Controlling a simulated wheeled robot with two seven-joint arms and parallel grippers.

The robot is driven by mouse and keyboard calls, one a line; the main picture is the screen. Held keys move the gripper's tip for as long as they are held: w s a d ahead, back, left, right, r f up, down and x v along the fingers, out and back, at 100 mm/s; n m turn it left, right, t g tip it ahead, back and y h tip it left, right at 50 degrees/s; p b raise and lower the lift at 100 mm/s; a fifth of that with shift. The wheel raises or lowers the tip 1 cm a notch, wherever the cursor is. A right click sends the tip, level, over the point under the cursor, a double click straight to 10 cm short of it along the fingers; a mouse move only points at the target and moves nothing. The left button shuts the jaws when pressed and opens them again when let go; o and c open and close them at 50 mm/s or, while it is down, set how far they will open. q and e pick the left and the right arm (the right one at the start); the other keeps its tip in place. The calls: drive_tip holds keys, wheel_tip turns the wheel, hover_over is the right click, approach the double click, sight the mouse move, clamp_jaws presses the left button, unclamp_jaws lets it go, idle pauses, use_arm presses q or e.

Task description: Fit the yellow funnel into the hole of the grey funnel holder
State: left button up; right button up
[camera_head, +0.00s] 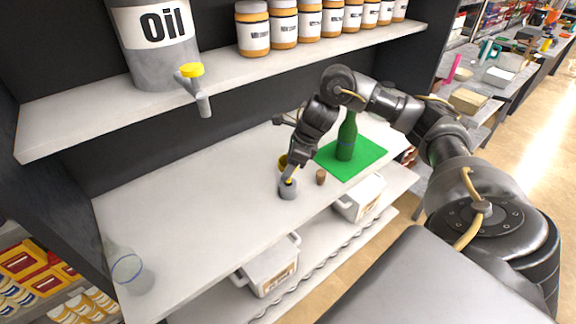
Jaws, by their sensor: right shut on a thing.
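The yellow funnel (282,161) shows partly behind my right gripper (289,175), which is shut on it. A small yellow patch also shows at the fingertips. The grey funnel holder (288,192) stands on the white shelf (190,215) directly under the fingertips. The funnel is at or just above the top of the holder. My fingers hide the hole, so I cannot tell whether the spout is inside it. My left gripper is not in view.
A small brown cork (320,177) stands just right of the holder. A green bottle (347,137) stands on a green mat (368,163) farther right. A clear flask (127,268) is at the left. An oil tank (158,55) with a yellow-handled tap (191,70) is above.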

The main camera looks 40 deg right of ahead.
sight(288, 181)
drive_tip(key=shift+f+b, duration=2.1)
drive_tip(key=shift+f, duration=0.1)
idle(1.6)
drive_tip(key=o, duration=1.1)
drive_tip(key=shift+c, duration=0.2)
drive_tip(key=p+v, duration=0.1)
drive_tip(key=v, duration=1)
drive_tip(key=shift+p, duration=0.4)
drive_tip(key=shift+f, duration=0.1)
